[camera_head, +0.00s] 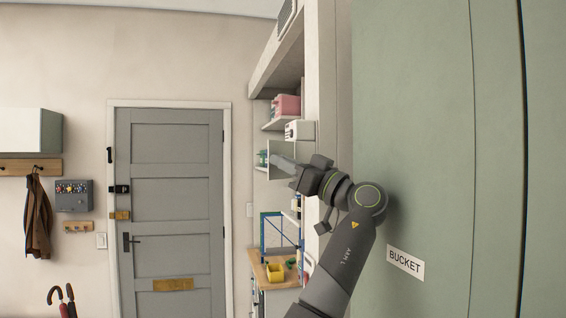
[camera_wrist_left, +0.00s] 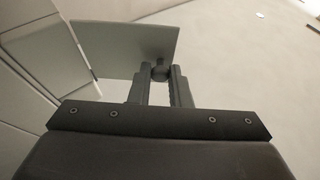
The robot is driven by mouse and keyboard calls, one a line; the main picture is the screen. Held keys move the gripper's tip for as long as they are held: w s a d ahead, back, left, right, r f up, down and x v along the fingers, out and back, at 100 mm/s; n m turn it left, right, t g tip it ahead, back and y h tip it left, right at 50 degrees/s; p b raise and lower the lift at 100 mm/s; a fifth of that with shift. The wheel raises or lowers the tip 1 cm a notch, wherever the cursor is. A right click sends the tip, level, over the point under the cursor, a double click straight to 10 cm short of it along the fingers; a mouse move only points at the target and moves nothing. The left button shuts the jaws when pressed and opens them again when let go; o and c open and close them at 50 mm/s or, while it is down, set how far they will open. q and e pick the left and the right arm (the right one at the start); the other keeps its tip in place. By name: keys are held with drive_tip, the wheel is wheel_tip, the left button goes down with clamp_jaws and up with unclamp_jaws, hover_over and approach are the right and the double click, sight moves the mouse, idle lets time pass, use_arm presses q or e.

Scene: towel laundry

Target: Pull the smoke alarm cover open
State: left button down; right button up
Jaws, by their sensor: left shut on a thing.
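A flat pale grey-green panel, which looks like the smoke alarm cover (camera_head: 275,150), stands at the edge of the shelf recess. In the left wrist view the cover (camera_wrist_left: 120,48) stands out at an angle from the pale surface on its left, so it looks swung open. A small dark round knob (camera_wrist_left: 160,72) is on its near face. My left gripper (camera_head: 285,166) is shut on this knob; its fingers (camera_wrist_left: 160,80) lie on either side of it. The smoke alarm itself cannot be clearly made out. My right gripper is not in view.
Tall green cabinet doors with a BUCKET label (camera_head: 405,263) stand close on the right of my left arm. A white box (camera_head: 300,130) is just above the gripper. A grey door (camera_head: 170,200) is at the back left.

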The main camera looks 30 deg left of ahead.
use_arm(q)
drive_tip(key=shift+d+g, duration=0.15)
drive_tip(key=shift+g, duration=0.25)
drive_tip(key=c, duration=1.3)
unclamp_jaws()
drive_tip(key=shift+w, duration=0.1)
drive_tip(key=shift+c, duration=0.2)
wheel_tip(320, 180, up, 10)
drive_tip(key=shift+b, duration=0.45)
drive_tip(key=shift+c, duration=0.2)
